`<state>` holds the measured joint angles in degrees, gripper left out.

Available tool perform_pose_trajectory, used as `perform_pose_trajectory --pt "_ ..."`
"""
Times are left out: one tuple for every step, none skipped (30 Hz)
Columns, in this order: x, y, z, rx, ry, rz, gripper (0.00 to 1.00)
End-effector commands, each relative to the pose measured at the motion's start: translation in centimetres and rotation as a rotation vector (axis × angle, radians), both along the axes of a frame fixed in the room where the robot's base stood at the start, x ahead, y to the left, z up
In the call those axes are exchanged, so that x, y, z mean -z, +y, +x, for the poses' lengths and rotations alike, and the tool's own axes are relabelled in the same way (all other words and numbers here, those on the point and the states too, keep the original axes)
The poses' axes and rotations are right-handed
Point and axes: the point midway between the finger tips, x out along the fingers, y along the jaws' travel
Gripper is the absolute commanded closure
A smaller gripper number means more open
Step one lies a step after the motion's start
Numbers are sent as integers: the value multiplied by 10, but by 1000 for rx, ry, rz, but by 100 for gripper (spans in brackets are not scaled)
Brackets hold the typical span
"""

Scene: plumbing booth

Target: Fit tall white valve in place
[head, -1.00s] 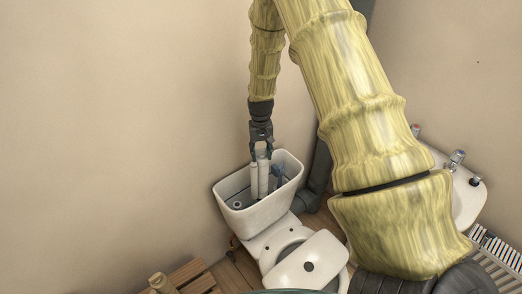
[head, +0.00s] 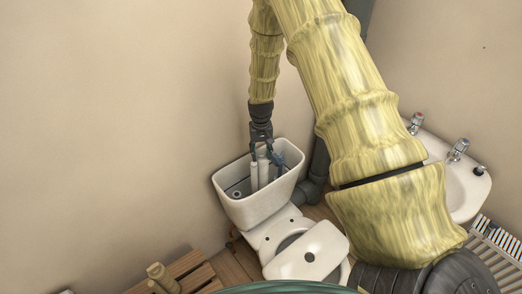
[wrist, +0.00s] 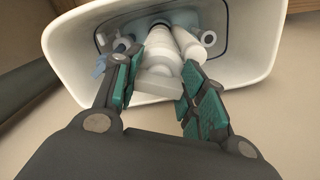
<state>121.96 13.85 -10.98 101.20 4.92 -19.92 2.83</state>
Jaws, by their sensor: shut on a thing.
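The tall white valve (wrist: 160,55) stands inside the open toilet cistern (head: 256,209). It also shows in the head view (head: 263,172). My gripper (head: 262,150) reaches down from above into the cistern's top. In the wrist view my gripper (wrist: 155,95) has its green-padded fingers on either side of the valve's blocky top and is shut on it. A second white tube (wrist: 190,45) stands right beside the valve. The valve's lower end is deep in the cistern, and I cannot tell whether it is seated.
A round hole or fitting (head: 236,194) shows in the cistern floor at left. The toilet bowl and lid (head: 308,252) are in front. A basin with taps (head: 458,150) is at right, a wooden slatted stand (head: 190,272) at lower left.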

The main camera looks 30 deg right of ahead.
Motion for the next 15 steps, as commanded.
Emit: perform_pose_trajectory --pt "5 0 0 0 0 0 100" --pt "7 0 0 0 0 0 100" --pt "10 0 0 0 0 0 100" --pt "12 0 0 0 -1 0 100" --pt "14 0 0 0 -1 0 100" --pt "16 0 0 0 -1 0 100" --pt "18 0 0 0 -1 0 100" --pt "20 0 0 0 -1 0 100" --pt "23 0 0 0 -1 0 100" --pt "25 0 0 0 -1 0 100" --pt "27 0 0 0 -1 0 100" --pt "30 0 0 0 -1 0 100" --pt "31 0 0 0 -1 0 100" --pt "34 0 0 0 0 0 100" --pt "36 0 0 0 0 0 100"
